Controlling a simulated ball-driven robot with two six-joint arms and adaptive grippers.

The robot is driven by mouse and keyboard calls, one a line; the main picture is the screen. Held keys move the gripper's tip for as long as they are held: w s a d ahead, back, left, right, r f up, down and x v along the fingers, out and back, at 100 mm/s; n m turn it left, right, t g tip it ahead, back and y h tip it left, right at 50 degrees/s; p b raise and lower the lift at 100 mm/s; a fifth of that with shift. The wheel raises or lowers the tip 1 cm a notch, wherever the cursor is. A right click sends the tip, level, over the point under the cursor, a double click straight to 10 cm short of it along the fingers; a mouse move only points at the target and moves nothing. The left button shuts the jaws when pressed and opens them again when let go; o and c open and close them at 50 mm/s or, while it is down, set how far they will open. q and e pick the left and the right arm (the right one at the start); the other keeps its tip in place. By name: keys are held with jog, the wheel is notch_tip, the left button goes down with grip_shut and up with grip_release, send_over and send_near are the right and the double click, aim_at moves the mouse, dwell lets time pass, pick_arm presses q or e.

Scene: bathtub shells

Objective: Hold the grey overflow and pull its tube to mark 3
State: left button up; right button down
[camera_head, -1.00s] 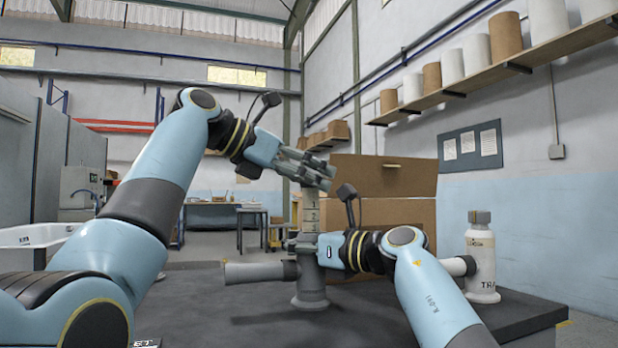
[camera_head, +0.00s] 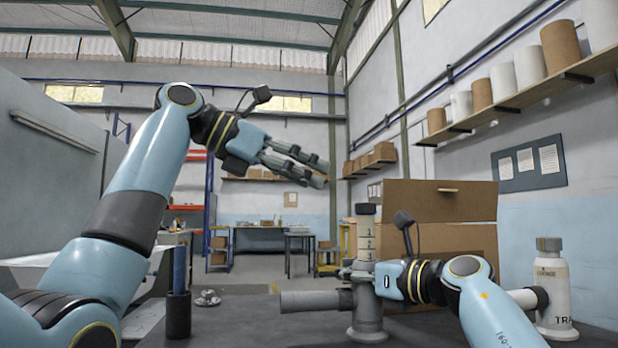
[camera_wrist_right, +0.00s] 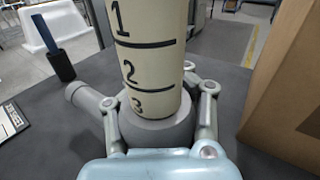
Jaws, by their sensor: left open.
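The grey overflow (camera_head: 367,325) stands upright on the dark table, with a side pipe (camera_head: 310,300) to the left. Its cream tube (camera_head: 365,240) rises from the grey collar and has a dark cap. In the right wrist view the tube (camera_wrist_right: 150,50) shows marks 1, 2 and 3; the 3 sits just above the collar rim (camera_wrist_right: 158,130). My right gripper (camera_head: 362,276) is shut around the grey body, with a finger on each side in the wrist view (camera_wrist_right: 158,118). My left gripper (camera_head: 322,172) is open and empty, above and left of the tube's cap, apart from it.
A cardboard box (camera_head: 440,235) stands close behind the overflow. A dark holder (camera_head: 178,315) with a blue stick and a small metal thing (camera_head: 207,298) are on the left. A white bathtub (camera_head: 140,285) is beyond the table.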

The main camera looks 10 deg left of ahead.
jog(key=c, duration=0.8)
grip_release()
